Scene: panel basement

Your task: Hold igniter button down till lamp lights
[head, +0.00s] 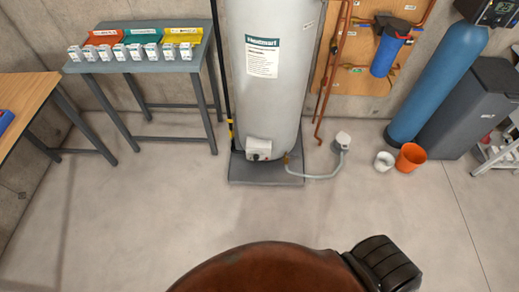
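The water heater (270,100), a tall pale cylinder with a label, stands upright against the back wall. A small white control box (258,148) is on its front near the bottom, with small dark marks. I cannot tell the igniter button or the lamp apart at this size. Neither of my grippers shows in the head view.
A grey table (150,66) with coloured trays and several small boxes stands left of the heater. A hose runs from the heater to a white fitting (342,140). An orange bucket (410,158) and a blue tank (437,85) stand right. The floor in front is clear.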

